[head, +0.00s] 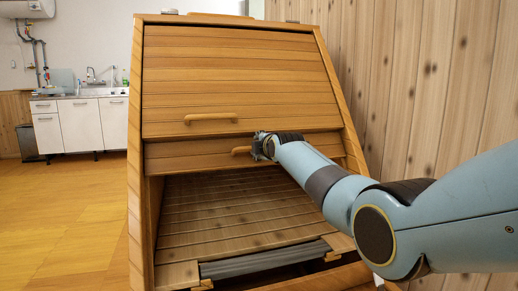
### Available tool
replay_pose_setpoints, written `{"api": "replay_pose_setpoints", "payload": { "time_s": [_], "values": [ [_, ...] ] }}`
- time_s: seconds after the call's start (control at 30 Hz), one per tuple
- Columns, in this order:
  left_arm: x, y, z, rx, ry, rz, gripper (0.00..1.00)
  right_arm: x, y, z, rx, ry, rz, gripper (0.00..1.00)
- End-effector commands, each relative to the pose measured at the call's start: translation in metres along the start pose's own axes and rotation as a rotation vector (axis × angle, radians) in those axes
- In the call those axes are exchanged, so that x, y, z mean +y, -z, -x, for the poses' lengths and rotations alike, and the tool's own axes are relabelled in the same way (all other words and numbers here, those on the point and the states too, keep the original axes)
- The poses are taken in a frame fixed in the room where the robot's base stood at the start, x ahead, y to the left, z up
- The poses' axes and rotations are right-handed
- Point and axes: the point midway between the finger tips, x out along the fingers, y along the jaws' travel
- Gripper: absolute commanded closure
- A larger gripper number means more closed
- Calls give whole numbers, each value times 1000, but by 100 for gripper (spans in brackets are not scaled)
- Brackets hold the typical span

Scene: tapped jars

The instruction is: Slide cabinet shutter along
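The wooden cabinet (137,150) stands in the middle of the head view. Its slatted shutter (230,75) covers the upper sloping front and has a bar handle (211,117) near its lower edge. Just below is a second slatted panel (190,155) with another handle (240,151). The front below that panel is open and shows a slatted interior. My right gripper (262,147) is at the right end of the lower handle and covers that end. Its fingers are too small and hidden to tell whether they are closed on it. My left gripper is not in view.
A grey ribbed strip (265,261) lies at the cabinet's lower front. A wood-plank wall (415,80) rises close on the right. White counter units (80,125) and a dark bin (28,142) stand back left. The floor (65,215) left of the cabinet is clear.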

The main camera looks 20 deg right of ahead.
Motion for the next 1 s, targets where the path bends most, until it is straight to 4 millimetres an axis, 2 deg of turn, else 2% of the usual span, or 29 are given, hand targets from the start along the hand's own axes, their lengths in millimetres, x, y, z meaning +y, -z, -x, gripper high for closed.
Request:
{"api": "replay_pose_setpoints", "payload": {
  "time_s": [0.33,0.47,0.67,1.0],
  "values": [
    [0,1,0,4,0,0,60,-4,0,1,1,7,-1,62],
    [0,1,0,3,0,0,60,-5,0,7,1,7,-1,62],
    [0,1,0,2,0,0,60,-6,0,34,0,6,-1,62],
    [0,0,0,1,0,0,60,-4,0,96,0,6,-1,62]
  ]
}}
